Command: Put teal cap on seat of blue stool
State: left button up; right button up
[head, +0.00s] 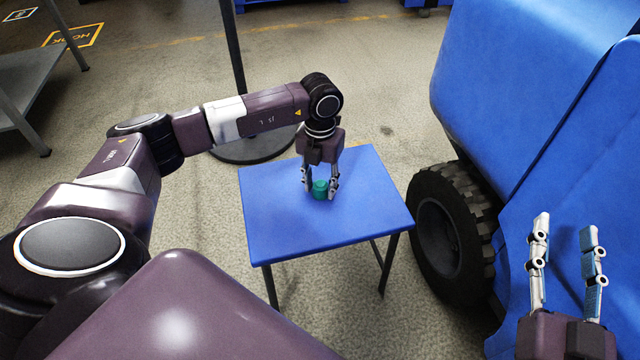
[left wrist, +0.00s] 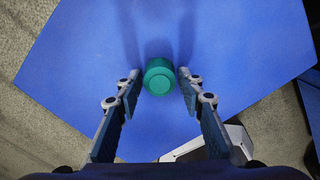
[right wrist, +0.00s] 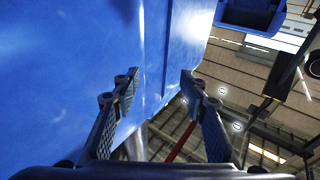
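The teal cap (head: 320,188) is on the seat of the blue stool (head: 275,225), a little right of the seat's middle. My left gripper (head: 320,194) points down at the seat with its fingers on either side of the cap. In the left wrist view the cap (left wrist: 159,80) sits between the fingertips, with a gap visible on each side, so the gripper is open. The cap appears to rest on the blue seat (left wrist: 90,60). My right gripper (head: 565,222) is open and empty at the lower right, its fingers pointing up in the head view.
A large blue machine (head: 540,90) with a black wheel (head: 445,235) stands right of the stool, near my right gripper. A dark pole on a round base (head: 250,150) stands behind the stool. A grey metal shelf (head: 30,75) is at the far left. Floor is clear around the stool's front.

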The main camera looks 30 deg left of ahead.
pick_arm(q)
jog(key=shift+o, duration=1.1)
